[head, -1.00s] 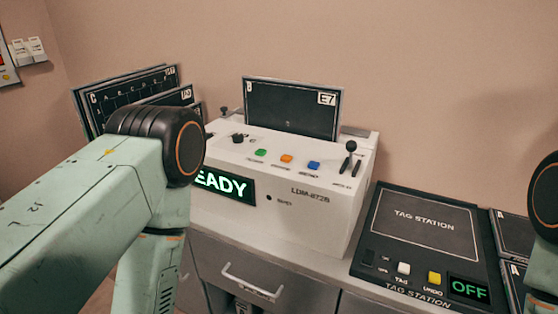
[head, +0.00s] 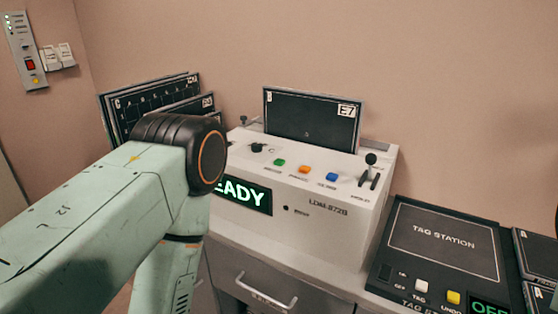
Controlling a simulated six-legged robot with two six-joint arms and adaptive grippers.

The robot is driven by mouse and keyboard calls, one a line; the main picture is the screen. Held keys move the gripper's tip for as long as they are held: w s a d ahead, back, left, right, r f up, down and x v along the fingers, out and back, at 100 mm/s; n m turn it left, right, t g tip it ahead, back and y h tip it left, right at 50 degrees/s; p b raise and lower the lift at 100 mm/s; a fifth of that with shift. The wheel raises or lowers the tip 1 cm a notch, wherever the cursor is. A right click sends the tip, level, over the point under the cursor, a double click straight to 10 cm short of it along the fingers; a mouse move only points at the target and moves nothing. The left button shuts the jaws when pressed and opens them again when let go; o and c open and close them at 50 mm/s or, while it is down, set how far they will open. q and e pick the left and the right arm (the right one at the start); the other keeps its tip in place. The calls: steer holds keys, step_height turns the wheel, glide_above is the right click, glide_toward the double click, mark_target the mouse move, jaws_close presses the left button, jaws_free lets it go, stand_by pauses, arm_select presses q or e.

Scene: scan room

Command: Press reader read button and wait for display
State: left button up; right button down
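The reader (head: 335,219) is a white box on the counter, with a dark plate marked E7 (head: 311,121) standing in its top. Its top panel has a green button (head: 280,162), an orange button (head: 304,169) and a blue button (head: 332,177); their labels are too small to read. The reader's display (head: 244,194) shows green letters "EADY", its left end hidden behind my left arm. A black knob and a black lever (head: 370,168) are also on top. My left arm fills the left side, but its gripper is out of view. My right gripper is not in view.
A tag station (head: 441,240) lies right of the reader, with a white button, a yellow button and a partly cut-off green display. Dark plates (head: 150,108) stand behind my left arm. A wall panel with a red switch (head: 29,64) is at far left. A drawer handle (head: 266,292) is below.

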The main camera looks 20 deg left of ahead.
arm_select(q)
steer(key=shift+c, duration=0.2)
jaws_close()
stand_by(1.4)
